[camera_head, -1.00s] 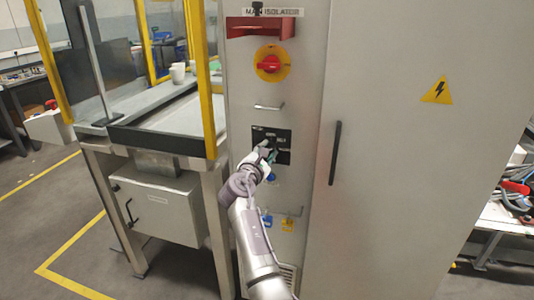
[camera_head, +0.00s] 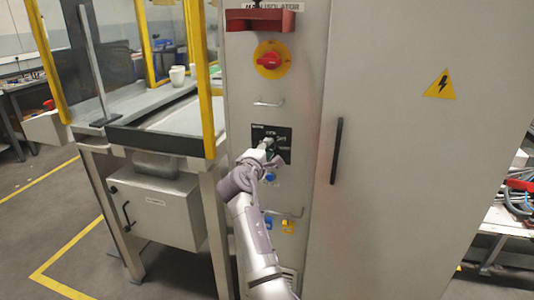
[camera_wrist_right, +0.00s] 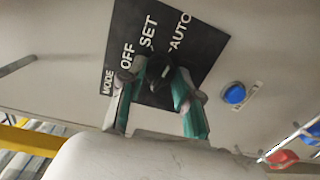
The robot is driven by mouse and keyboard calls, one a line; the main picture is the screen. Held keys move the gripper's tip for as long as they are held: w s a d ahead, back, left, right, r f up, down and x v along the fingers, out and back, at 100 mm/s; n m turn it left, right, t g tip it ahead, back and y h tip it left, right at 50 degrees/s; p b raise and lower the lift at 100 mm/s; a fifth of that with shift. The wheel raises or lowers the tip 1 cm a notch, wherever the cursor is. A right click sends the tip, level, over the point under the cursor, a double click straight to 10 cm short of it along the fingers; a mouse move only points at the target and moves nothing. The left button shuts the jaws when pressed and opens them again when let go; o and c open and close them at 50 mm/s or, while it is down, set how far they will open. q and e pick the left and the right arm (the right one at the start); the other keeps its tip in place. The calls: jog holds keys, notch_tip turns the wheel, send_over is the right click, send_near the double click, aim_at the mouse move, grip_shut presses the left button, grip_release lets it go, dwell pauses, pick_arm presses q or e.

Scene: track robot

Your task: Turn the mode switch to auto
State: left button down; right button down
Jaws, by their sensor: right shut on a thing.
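The black mode panel (camera_head: 284,135) is on the grey cabinet front, below a small handle. In the right wrist view the panel (camera_wrist_right: 205,40) reads MODE, OFF, SET and AUTO. The dark mode switch knob (camera_wrist_right: 158,66) sits below these words, with a small light mark on it. My right gripper (camera_wrist_right: 157,82) is shut on the knob, with a green-padded finger on each side. In the head view my right gripper (camera_head: 271,149) covers the knob and part of the lettering. I cannot tell surely which word the knob points to. My left gripper is not in view.
A blue button (camera_head: 270,178) is just below the panel. Blue and yellow padlocks (camera_head: 288,227) hang from a bar lower down. A red-and-yellow isolator switch (camera_head: 271,61) is above. A cabinet door handle (camera_head: 336,151) is to the right, a yellow-posted workstation (camera_head: 170,118) to the left.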

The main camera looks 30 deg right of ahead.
jog(key=shift+m, duration=0.3)
jog(key=c, duration=0.8)
grip_release()
jog(key=shift+d, duration=0.1)
jog(key=v, duration=0.7)
jog(key=shift+s+a, duration=0.2)
jog(key=shift+a, duration=0.05)
